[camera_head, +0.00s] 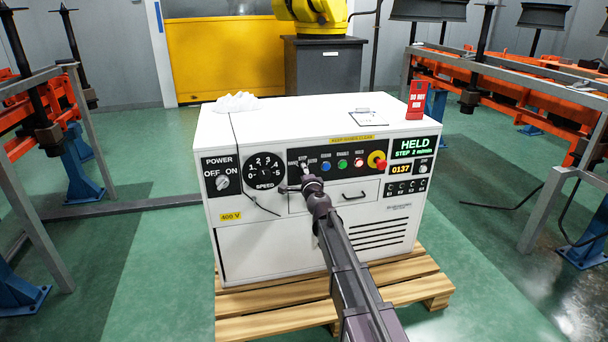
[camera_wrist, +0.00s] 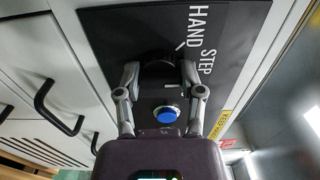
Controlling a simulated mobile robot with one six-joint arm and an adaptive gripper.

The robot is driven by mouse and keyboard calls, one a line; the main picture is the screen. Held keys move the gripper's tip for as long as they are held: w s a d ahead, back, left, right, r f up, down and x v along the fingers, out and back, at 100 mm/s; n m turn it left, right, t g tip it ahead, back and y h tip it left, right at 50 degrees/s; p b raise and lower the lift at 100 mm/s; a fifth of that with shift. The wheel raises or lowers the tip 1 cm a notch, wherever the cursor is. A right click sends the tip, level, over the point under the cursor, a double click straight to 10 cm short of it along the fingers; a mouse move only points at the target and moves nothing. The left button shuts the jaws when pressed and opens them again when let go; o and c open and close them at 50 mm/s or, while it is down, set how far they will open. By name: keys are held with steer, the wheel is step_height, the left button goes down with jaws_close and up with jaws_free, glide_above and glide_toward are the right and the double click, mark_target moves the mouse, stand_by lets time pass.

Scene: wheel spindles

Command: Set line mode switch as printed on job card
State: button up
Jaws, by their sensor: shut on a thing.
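The white control cabinet (camera_head: 270,130) stands ahead with a black mode panel on its front. In the wrist view my gripper (camera_wrist: 160,76) is shut on the dark mode switch knob (camera_wrist: 158,66), with one finger on each side. The panel shows the words HAND and STEP (camera_wrist: 207,62) near the knob; any further label is hidden. In the head view my gripper (camera_head: 300,180) covers much of the switch area. The green display (camera_head: 414,147) reads HELD and STEP 2 m/min. A clipped white card (camera_head: 366,117) lies on the cabinet top; its print is too small to read.
A blue button (camera_wrist: 166,114) sits between my fingers, below the knob. A red emergency stop (camera_head: 377,161) is to the right, and a speed dial (camera_head: 264,171) to the left. A red sign (camera_head: 417,100) stands on top. Metal frames (camera_head: 40,190) flank the cabinet.

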steer(key=shift+w, duration=0.15)
steer(key=o, duration=1.2)
steer(key=shift+c, duration=0.2)
steer(key=shift+s, duration=0.25)
steer(key=v, duration=1.1)
steer(key=shift+s, duration=0.35)
steer(key=shift+d, duration=0.15)
